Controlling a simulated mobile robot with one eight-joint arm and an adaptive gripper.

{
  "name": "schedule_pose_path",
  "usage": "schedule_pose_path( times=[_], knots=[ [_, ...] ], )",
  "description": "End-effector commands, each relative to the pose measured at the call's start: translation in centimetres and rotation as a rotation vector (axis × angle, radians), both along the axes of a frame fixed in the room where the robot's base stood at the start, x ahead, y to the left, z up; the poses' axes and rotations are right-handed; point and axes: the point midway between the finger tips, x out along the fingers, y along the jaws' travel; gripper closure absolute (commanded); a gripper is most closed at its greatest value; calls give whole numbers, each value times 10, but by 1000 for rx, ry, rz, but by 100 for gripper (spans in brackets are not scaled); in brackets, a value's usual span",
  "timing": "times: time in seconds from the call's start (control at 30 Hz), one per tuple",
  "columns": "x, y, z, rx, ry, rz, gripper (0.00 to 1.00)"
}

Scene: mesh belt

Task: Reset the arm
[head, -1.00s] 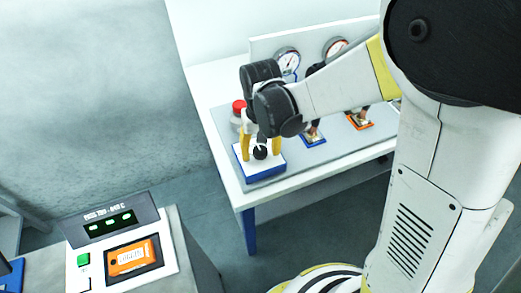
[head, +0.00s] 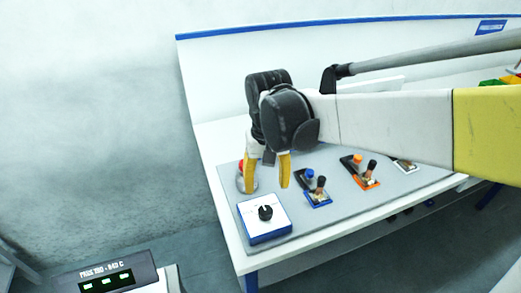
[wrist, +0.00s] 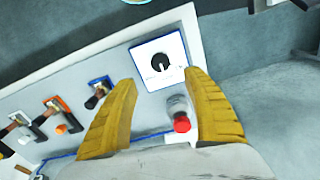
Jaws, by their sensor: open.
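My gripper (head: 270,168) has yellow fingers, spread apart with nothing between them. In the head view it hangs above the grey panel (head: 330,222), behind the white-and-blue box with a black knob (head: 265,213). In the wrist view my gripper (wrist: 157,112) shows its two fingers on either side of the red button (wrist: 181,123), with the knob box (wrist: 160,62) beyond the fingertips. I see clear space between the fingers and the knob in the head view. The red button (head: 241,166) is partly hidden behind a finger there.
Blue (head: 317,190) and orange (head: 361,173) lever switches stand right of the knob box on the white table. A console with a green-lit display (head: 107,279) is at the lower left. Coloured blocks (head: 500,80) lie at the far right.

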Motion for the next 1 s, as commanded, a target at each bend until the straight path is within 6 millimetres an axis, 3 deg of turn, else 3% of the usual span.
schedule_pose_path(
  times=[0.37, 0.6, 0.8, 1.0],
  knots=[
    [-5, -9, 2, 7, -25, -8, 41],
    [-42, -64, 10, 49, -233, -53, 41],
    [-80, -107, 2, 56, -448, -93, 41],
    [-101, -130, -11, 44, -585, -115, 41]
  ],
)
